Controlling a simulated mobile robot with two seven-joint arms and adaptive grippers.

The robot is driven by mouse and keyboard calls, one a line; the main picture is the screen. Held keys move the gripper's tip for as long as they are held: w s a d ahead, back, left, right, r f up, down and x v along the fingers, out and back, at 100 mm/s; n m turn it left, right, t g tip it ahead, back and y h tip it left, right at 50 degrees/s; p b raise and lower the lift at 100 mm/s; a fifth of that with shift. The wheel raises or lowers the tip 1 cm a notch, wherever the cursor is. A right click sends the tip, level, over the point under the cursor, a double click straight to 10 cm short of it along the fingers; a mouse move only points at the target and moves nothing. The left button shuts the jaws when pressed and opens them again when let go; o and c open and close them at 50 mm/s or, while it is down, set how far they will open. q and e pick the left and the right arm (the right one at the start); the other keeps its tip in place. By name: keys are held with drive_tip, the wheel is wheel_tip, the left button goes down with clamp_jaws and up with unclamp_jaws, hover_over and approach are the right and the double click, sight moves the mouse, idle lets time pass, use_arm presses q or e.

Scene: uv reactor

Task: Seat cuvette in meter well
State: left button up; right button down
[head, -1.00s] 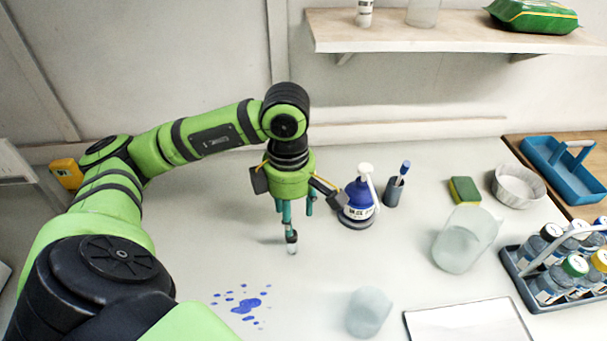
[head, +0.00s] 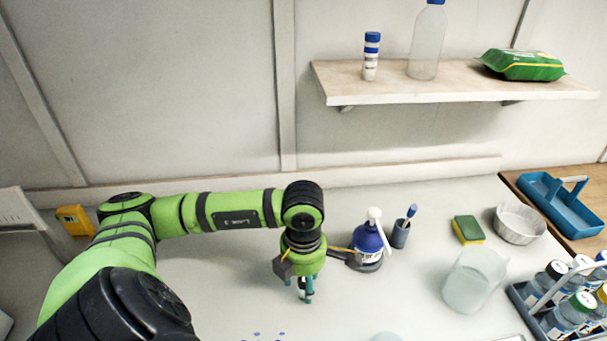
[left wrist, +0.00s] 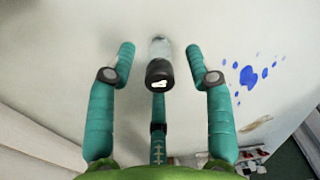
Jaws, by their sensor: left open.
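The cuvette, a small clear vial with a black cap, shows in the left wrist view (left wrist: 160,70). Its cap faces the camera and its clear body points away toward the table. My left gripper (head: 304,290) is low over the white table, pointing down. Its teal fingers are spread around the cuvette, with visible gaps to the side fingers. The lower finger reaches close to the cap; contact there cannot be told. In the head view the fingers mostly hide the cuvette. I cannot make out the meter well in these frames. My right gripper is not in view.
A blue pump bottle (head: 368,245) stands close to the right of my left gripper, with a pen cup (head: 400,234) beyond it. A clear beaker (head: 474,280) and a bottle rack (head: 523,310) are further right. Blue spots (left wrist: 248,75) mark the table. The table left of the gripper is clear.

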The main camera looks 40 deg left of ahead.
use_arm(q)
drive_tip(key=shift+f, duration=0.1)
drive_tip(key=c, duration=0.9)
clamp_jaws()
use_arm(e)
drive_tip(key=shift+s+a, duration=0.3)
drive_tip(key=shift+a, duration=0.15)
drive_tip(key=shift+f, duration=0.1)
